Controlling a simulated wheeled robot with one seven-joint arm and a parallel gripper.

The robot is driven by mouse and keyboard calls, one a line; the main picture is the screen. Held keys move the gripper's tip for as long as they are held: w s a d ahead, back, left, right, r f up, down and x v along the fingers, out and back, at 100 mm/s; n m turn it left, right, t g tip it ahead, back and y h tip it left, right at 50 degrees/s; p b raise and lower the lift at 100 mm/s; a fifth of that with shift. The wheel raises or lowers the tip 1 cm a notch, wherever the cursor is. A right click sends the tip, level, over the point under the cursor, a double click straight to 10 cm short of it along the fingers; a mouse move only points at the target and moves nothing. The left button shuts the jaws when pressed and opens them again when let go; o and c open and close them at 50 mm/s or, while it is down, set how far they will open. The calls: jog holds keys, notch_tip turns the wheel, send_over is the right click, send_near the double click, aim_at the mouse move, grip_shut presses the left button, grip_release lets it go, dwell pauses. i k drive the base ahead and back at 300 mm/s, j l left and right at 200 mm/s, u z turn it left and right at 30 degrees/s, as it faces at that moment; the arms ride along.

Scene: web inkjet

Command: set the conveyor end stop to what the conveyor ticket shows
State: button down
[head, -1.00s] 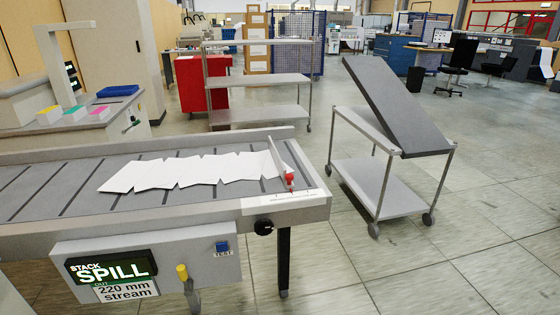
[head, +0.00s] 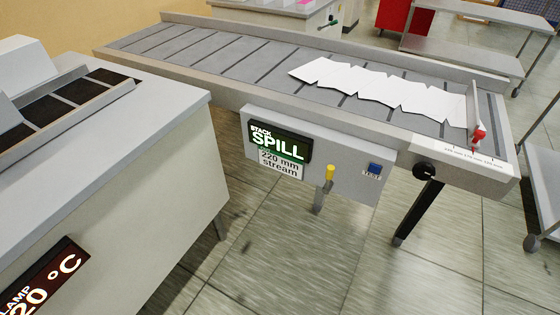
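The conveyor (head: 225,62) runs across the upper part of the head view. The ticket (head: 280,163) on the conveyor's front panel reads "220 mm stream". The display (head: 278,142) above it reads "STACK SPILL". Overlapping white sheets (head: 385,87) lie on the belt, reaching the stop plate. My gripper is not in view.
A grey machine (head: 160,150) with a lamp display (head: 45,282) fills the left foreground. Shelf carts (head: 465,60) stand behind and at right. Floor (head: 290,260) before the conveyor is clear.

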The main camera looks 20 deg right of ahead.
aim_at(471, 105)
jog(key=k+z, duration=0.1)
jog(key=z, duration=0.9)
